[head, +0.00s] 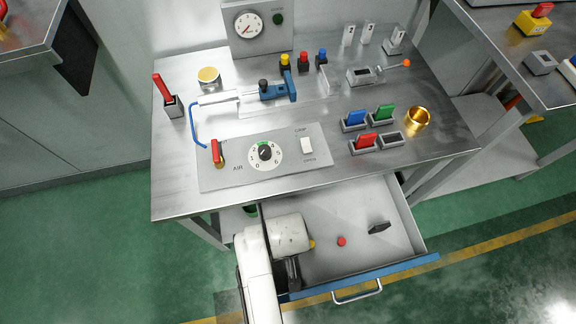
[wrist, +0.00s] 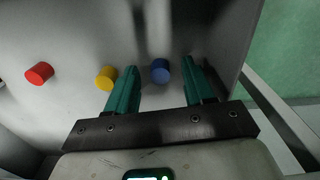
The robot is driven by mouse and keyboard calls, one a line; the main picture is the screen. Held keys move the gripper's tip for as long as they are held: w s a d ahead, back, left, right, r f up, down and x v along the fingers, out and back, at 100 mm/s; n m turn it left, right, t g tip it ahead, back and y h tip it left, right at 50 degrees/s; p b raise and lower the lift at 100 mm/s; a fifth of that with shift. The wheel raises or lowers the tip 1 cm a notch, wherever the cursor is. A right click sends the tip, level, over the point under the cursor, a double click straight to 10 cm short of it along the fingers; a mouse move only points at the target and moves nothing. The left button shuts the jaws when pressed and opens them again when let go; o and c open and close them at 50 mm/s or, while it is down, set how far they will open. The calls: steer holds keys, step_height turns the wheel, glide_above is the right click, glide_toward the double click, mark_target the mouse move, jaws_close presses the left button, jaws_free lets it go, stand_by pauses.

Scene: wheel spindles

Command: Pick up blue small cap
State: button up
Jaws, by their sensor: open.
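The blue small cap (wrist: 160,73) shows in the wrist view on the grey drawer floor, in the gap between the two green fingers of my gripper (wrist: 160,63). The fingers are open, with clear space between each and the cap. I cannot tell how high the fingertips are above the floor. In the head view my arm hides the blue small cap, and only a dark part of my gripper (head: 293,272) shows in the left part of the open drawer.
A yellow cap (wrist: 106,77) lies just left of the left finger, and a red cap (wrist: 39,73) lies farther left. The drawer (head: 415,225) also holds a black object (head: 379,228). The metal table (head: 180,195) stands behind and above the drawer, and the drawer walls are close.

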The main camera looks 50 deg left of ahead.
jaws_close()
stand_by(0.3)
steer(key=shift+r, duration=0.15)
stand_by(0.3)
